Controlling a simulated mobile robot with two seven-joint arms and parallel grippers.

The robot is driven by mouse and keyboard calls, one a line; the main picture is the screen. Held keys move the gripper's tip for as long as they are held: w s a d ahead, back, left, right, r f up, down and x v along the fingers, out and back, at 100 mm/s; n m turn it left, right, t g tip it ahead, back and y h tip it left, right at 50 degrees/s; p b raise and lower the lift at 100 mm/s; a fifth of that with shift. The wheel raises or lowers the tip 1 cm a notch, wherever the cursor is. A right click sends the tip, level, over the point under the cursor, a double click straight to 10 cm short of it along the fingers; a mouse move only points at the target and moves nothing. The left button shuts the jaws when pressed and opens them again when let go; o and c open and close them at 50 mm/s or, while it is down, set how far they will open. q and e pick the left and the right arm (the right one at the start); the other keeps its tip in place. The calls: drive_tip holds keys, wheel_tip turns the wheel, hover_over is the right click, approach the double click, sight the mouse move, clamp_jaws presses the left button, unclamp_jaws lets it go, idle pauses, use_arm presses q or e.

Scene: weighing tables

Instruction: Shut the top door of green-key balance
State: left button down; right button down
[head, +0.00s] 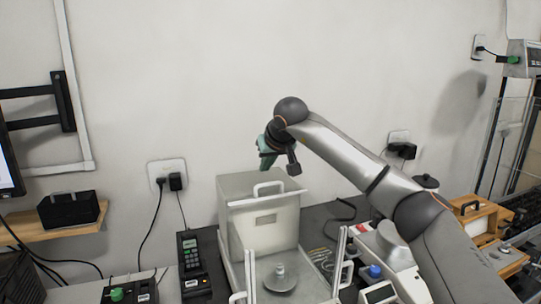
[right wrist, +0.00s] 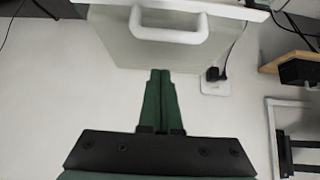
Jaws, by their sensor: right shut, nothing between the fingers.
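A balance with a pale grey rear housing (head: 262,230) stands at the lower middle of the head view. Its top door (head: 240,202) is a thin pale plate with a white handle (head: 268,186), lying back at the housing's top; the space above the weighing pan (head: 281,281) looks open. The door handle also shows at the top of the right wrist view (right wrist: 168,36). My right gripper (head: 266,168) points down near the handle, shut and empty; in the right wrist view its green fingertips (right wrist: 160,73) lie just beyond the handle. Contact cannot be told. My left gripper is out of view.
A black handheld terminal (head: 192,265) and a box with a green key (head: 117,294) stand left of the balance. A device with a blue knob (head: 375,271) stands to the right, close under my right arm. The wall is close behind.

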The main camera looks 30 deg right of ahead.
drive_tip(key=shift+x, duration=0.95)
drive_tip(key=shift+s+f, duration=0.15)
drive_tip(key=shift+s, duration=0.1)
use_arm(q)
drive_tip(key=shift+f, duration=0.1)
use_arm(e)
drive_tip(key=shift+s+a+f, duration=0.15)
drive_tip(key=shift+s+a, duration=0.1)
drive_tip(key=shift+s, duration=0.6)
drive_tip(key=shift+s+a+f, duration=0.1)
drive_tip(key=shift+s+a, duration=0.1)
drive_tip(key=shift+s, duration=0.65)
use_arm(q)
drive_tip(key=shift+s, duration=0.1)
use_arm(e)
drive_tip(key=shift+s, duration=0.15)
